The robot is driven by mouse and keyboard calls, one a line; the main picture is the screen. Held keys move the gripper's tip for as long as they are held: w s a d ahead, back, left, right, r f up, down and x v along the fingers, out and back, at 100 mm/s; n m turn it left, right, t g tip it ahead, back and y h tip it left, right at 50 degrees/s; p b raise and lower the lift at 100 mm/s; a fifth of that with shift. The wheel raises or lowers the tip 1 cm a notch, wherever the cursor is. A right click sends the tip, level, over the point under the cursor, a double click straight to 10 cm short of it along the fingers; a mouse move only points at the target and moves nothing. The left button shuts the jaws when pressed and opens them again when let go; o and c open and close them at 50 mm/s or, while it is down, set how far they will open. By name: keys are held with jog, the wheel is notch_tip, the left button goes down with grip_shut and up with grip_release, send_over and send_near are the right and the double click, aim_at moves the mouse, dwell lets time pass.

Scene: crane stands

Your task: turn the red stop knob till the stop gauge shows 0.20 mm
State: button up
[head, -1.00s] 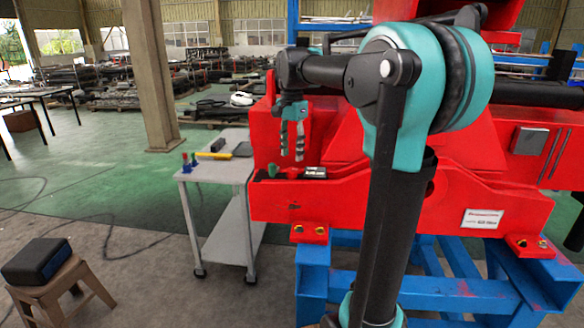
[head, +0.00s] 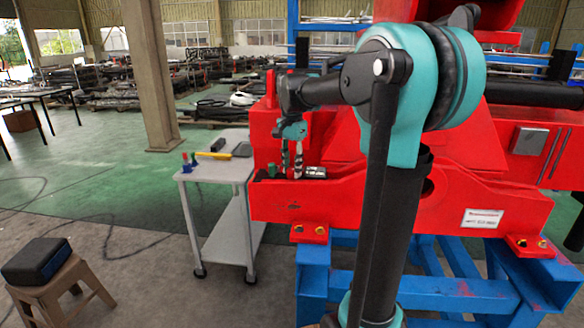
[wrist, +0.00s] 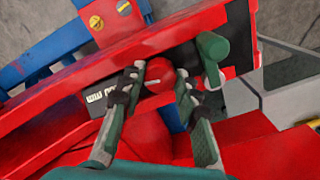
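The red stop knob (wrist: 158,72) shows in the wrist view between the fingertips of my gripper (wrist: 159,74). The fingers are apart, one on each side of the knob; contact with it is not clear.
A green knob (wrist: 213,47) stands close beside the right finger; it also shows in the head view (head: 273,170). A grey trolley (head: 215,170) with small tools stands left of the red beam (head: 400,205). A stool (head: 50,285) with a black case is at lower left.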

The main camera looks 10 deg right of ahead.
jog(key=shift+c, duration=0.7)
jog(key=shift+n, duration=0.4)
jog(key=n, duration=0.3)
jog(key=shift+n, duration=2)
jog(key=o, duration=0.9)
